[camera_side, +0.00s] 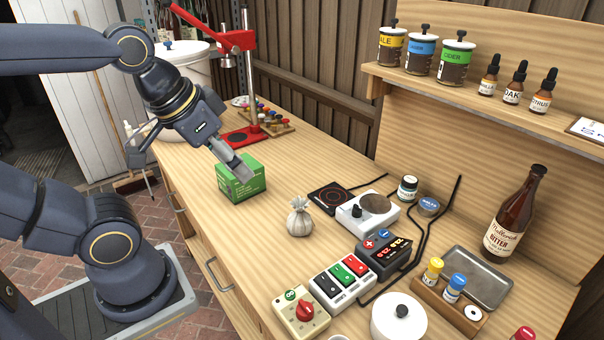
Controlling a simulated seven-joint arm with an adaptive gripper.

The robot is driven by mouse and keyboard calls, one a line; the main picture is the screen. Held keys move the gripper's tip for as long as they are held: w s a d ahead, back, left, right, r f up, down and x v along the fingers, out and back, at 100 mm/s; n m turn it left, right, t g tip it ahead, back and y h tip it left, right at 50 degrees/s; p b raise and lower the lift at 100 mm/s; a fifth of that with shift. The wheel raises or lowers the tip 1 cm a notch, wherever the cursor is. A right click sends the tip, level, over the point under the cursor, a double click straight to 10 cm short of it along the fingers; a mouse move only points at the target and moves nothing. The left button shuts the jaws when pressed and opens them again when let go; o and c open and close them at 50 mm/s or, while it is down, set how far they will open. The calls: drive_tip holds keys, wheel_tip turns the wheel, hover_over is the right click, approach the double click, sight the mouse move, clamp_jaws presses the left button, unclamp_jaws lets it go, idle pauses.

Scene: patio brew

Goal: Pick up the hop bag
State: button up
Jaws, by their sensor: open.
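The hop bag (299,217) is a small whitish sack with a gathered, tied top. It stands upright on the wooden bench, left of the white hot plate. My gripper (195,172) is open and empty. It is up and to the left of the bag in the picture, clearly apart from it. One finger shows in front of the green box, and the other hangs out to the left.
A green box (241,178) stands behind and left of the bag. A red capper (248,90) stands further back. A black scale (331,197), a white hot plate (368,214) and switch boxes (342,281) lie right and in front. Bare bench lies left of the bag.

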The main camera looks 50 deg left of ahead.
drive_tip(key=o, duration=0.3)
drive_tip(key=m+t, duration=0.1)
drive_tip(key=m, duration=0.1)
hover_over(294, 216)
drive_tip(key=d, duration=0.2)
wheel_tip(294, 216, down, 11)
drive_tip(key=f, duration=0.3)
drive_tip(key=s+a+f+n+g, duration=0.1)
drive_tip(key=f, duration=0.3)
drive_tip(key=a+f+g, duration=0.1)
drive_tip(key=f, duration=0.2)
drive_tip(key=shift+s+f, duration=0.2)
drive_tip(key=shift+s, duration=0.1)
drive_tip(key=shift+x, duration=3.35)
